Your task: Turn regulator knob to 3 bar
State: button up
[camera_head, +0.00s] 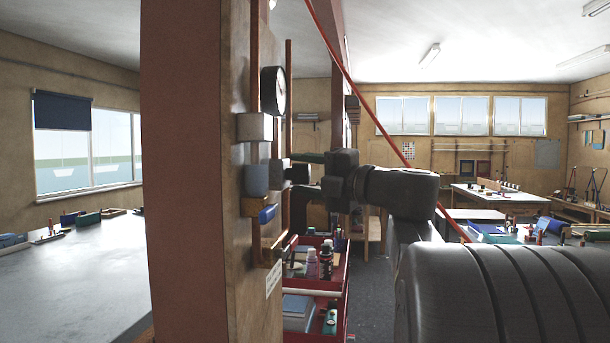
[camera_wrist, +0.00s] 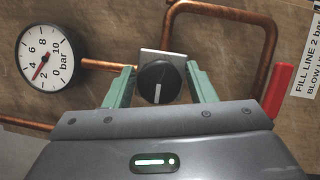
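The regulator knob (camera_wrist: 157,80) is black and round with a white mark that points down in the wrist view. It sits before a silver body. My gripper (camera_wrist: 160,78) has its two green fingers on either side of the knob, open, with a small gap showing at each side. The round pressure gauge (camera_wrist: 48,57) is at the left; its red needle points to the lower left, around the low numbers, but I cannot read the exact value. In the head view, the gauge (camera_head: 272,90) is seen edge-on above the regulator (camera_head: 255,180), and my gripper (camera_head: 318,175) reaches it from the right.
Copper pipes (camera_wrist: 220,10) run around the knob. A red handle (camera_wrist: 278,90) stands to the right, near a label (camera_wrist: 308,60) with "FILL LINE 2 bar". A red tool cart (camera_head: 318,310) stands beyond the post (camera_head: 182,180). A grey table (camera_head: 75,280) is at the left.

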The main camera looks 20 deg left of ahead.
jog(key=shift+o, duration=0.5)
jog(key=s+d+f+b, duration=0.1)
jog(key=s+d+b, duration=0.1)
jog(key=d, duration=1.1)
jog(key=shift+d+b, duration=0.3)
jog(key=shift+b, duration=0.4)
jog(key=shift+a, duration=0.1)
jog(key=a+p, duration=0.1)
jog(key=a, duration=0.3)
jog(key=w+a+p, duration=0.1)
jog(key=a, duration=0.4)
jog(key=w+a+r+p, duration=0.1)
jog(key=a, duration=0.3)
jog(key=shift+a, duration=0.25)
